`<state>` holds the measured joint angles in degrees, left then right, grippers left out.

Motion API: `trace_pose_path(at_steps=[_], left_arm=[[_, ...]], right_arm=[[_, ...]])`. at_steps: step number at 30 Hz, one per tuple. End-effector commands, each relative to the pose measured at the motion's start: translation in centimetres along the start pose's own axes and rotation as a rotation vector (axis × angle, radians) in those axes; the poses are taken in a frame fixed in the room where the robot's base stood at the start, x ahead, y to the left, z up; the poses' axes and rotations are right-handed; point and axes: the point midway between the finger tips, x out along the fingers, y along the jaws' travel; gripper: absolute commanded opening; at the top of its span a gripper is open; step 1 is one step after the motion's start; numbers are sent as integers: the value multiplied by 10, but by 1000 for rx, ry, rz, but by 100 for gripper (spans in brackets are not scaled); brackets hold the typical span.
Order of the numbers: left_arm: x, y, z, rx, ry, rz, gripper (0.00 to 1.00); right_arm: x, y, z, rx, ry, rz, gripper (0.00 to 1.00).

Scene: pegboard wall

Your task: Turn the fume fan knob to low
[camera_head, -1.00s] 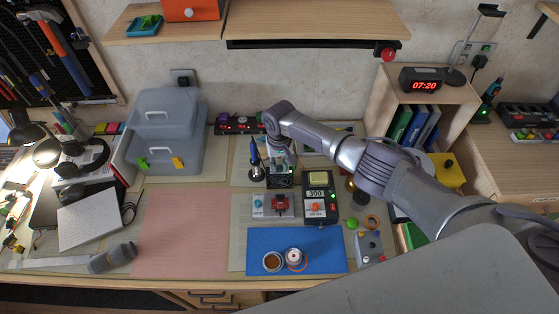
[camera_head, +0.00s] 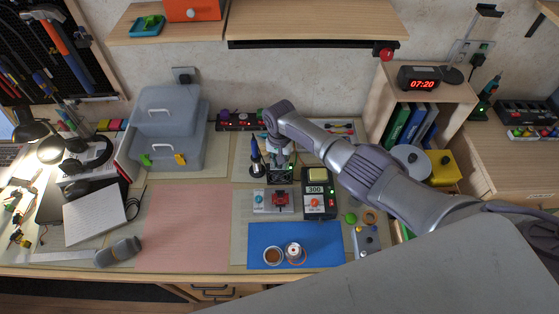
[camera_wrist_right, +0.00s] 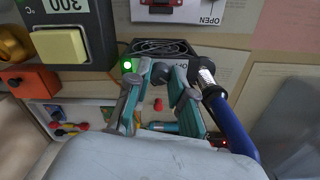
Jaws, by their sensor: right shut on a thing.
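The fume fan (camera_head: 280,174) is a small black box with a grille and a lit green lamp, on the bench behind the red clamp. In the right wrist view the fan (camera_wrist_right: 165,47) is at the top, just beyond my fingertips. My right gripper (camera_head: 279,159) reaches down at the fan's back side. Its two teal-and-grey fingers (camera_wrist_right: 164,70) are shut on the fan's knob at the near face. The knob is mostly hidden between the fingertips, so its setting cannot be read. My left gripper is not in view.
A blue-handled soldering iron (camera_wrist_right: 230,125) stands close beside my right fingers. The soldering station (camera_head: 317,189), reading 300, is right of the fan. The red clamp (camera_head: 280,199) is in front. A pink mat (camera_head: 185,228) at left is bare.

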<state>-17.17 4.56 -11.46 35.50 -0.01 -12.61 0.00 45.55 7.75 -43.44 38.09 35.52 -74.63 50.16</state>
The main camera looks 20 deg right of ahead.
Motion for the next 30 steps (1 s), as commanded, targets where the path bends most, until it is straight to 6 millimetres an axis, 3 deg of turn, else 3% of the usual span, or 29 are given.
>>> trace_pose_path(at_steps=[6,7,11,23,30], left_arm=[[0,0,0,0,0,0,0],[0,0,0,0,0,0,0],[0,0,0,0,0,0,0],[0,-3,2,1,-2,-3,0],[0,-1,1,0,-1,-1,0]], right_arm=[[-1,0,-2,-1,4,-1,0],[-1,0,-2,-1,4,-1,25],[-1,0,-1,-1,3,-1,47],[-5,-1,-1,-2,2,-2,47],[-40,-1,-1,-3,5,-4,47]])
